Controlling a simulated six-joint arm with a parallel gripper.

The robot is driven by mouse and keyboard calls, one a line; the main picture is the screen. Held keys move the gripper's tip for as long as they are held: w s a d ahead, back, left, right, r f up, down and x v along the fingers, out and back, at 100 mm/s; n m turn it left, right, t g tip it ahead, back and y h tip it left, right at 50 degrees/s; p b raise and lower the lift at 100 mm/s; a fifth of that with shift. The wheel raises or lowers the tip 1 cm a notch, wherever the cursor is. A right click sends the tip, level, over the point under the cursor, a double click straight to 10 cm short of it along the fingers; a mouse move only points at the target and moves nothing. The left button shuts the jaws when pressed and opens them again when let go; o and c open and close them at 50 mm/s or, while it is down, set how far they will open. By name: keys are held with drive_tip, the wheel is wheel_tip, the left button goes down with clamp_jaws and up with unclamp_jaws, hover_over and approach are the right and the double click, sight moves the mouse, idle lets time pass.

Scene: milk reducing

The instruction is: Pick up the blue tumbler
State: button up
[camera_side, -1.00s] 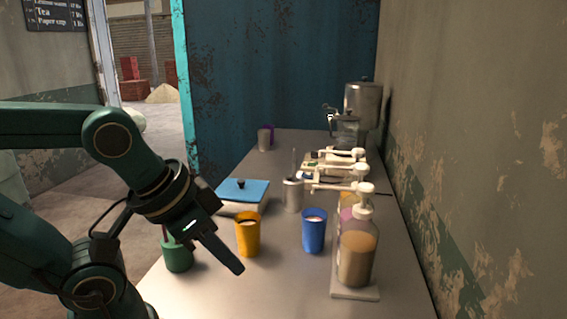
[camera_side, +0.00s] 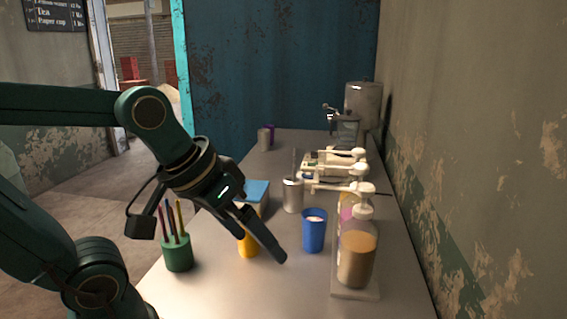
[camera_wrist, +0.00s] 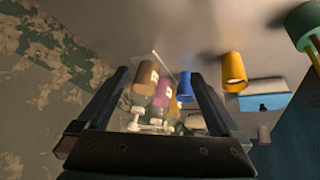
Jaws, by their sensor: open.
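The blue tumbler (camera_side: 314,232) stands upright on the counter with pale contents near its rim. In the wrist view the blue tumbler (camera_wrist: 185,88) shows just beside one finger, partly hidden. My gripper (camera_side: 262,245) is open and empty. In the side view it points down and right, to the left of the blue tumbler and apart from it. In the wrist view my gripper (camera_wrist: 160,77) shows its two fingers spread. The yellow tumbler (camera_side: 247,245) is partly hidden behind my gripper; it shows fully in the wrist view (camera_wrist: 233,72).
Pump bottles (camera_side: 357,258) stand on a tray just right of the blue tumbler. A metal cup (camera_side: 292,196) is behind it. A green holder (camera_side: 177,253) with pencils stands at left. The front counter (camera_side: 260,295) is clear.

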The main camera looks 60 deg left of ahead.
drive_tip(key=w+a+r+n, duration=0.2)
drive_tip(key=w+a+n, duration=0.15)
drive_tip(key=w, duration=0.35)
drive_tip(key=n, duration=0.3)
hover_over(314, 228)
drive_tip(key=s, duration=0.4)
wheel_tip(314, 228, down, 3)
drive_tip(key=w+f+m, duration=0.1)
drive_tip(key=f+m, duration=0.1)
drive_tip(key=w+a+f+m, duration=0.1)
drive_tip(key=f, duration=0.2)
drive_tip(key=w+a+f+m+g+y, duration=0.1)
drive_tip(key=f+m, duration=0.1)
drive_tip(key=f, duration=0.1)
drive_tip(key=shift+w+m, duration=0.35)
drive_tip(key=shift+w+d+f+m, duration=0.1)
drive_tip(key=shift+w+f+m, duration=0.05)
drive_tip(key=shift+f+m, duration=0.45)
drive_tip(key=shift+x, duration=2.5)
drive_tip(key=shift+c, duration=0.3)
clamp_jaws()
